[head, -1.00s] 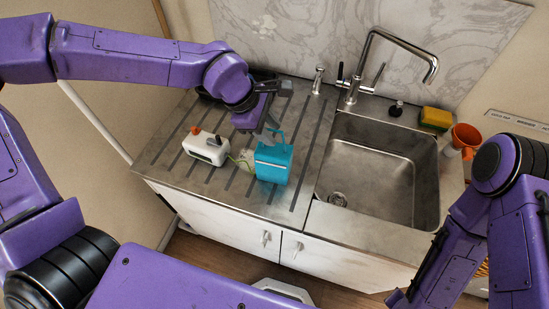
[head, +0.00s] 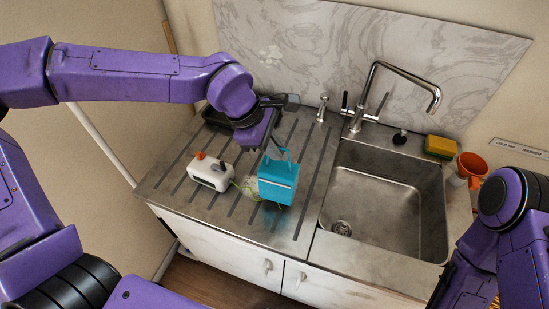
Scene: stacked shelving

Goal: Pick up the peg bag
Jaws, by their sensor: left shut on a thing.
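The peg bag (head: 278,184) is a turquoise bag with a loop handle on top and a pale line across its front. It hangs upright a little above the ribbed metal drainboard, with a bluish shadow on the metal below it. My left gripper (head: 276,150) reaches down from the upper left and is shut on the bag at its handle. The fingertips are small and partly hidden by the wrist. My right arm shows at the right edge, but its gripper is out of the picture.
A white device (head: 211,174) with an orange knob sits left of the bag, with a greenish cord beside it. The sink (head: 385,195) and tap (head: 372,70) are to the right. A yellow sponge (head: 440,147) and orange cup (head: 470,166) stand beyond the sink. A dark tray lies behind the arm.

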